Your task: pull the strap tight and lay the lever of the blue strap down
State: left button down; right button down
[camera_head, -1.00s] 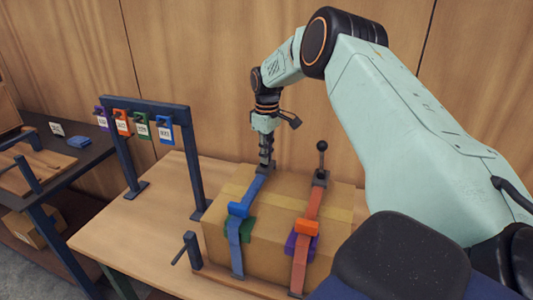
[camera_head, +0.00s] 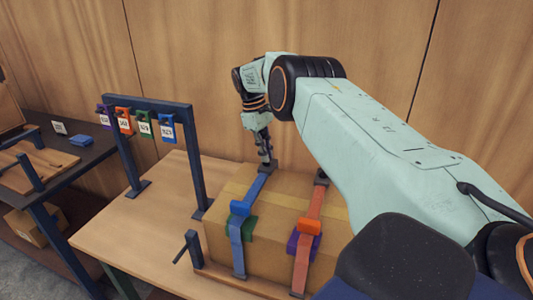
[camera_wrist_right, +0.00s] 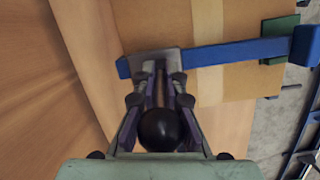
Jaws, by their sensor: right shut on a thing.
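The blue strap (camera_head: 254,187) runs over the top of the cardboard box and down its front, with a blue buckle block (camera_head: 240,208) at the front edge. It also shows in the right wrist view (camera_wrist_right: 230,53). Its grey lever base (camera_head: 266,167) sits at the back edge of the box. My right gripper (camera_head: 264,153) is above that base, shut on the lever, whose black ball knob (camera_wrist_right: 159,130) shows between the fingers in the wrist view. The gripper hides most of the lever shaft, so its exact tilt is unclear. My left gripper is not in view.
An orange strap (camera_head: 314,205) crosses the box (camera_head: 280,205) to the right; its lever is mostly hidden by my forearm. A dark rack (camera_head: 150,103) with several coloured, numbered tags stands left.

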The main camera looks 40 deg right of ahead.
aim_at(266, 132)
jog(key=shift+s, duration=0.1)
jog(key=c, duration=1.4)
grip_release()
jog(key=shift+r, duration=0.1)
jog(key=shift+r, duration=0.35)
jog(key=v, duration=0.3)
jog(key=s+v, duration=0.1)
jog(key=v, duration=0.5)
jog(key=shift+s+d+r, duration=0.15)
jog(key=shift+s+d, duration=0.25)
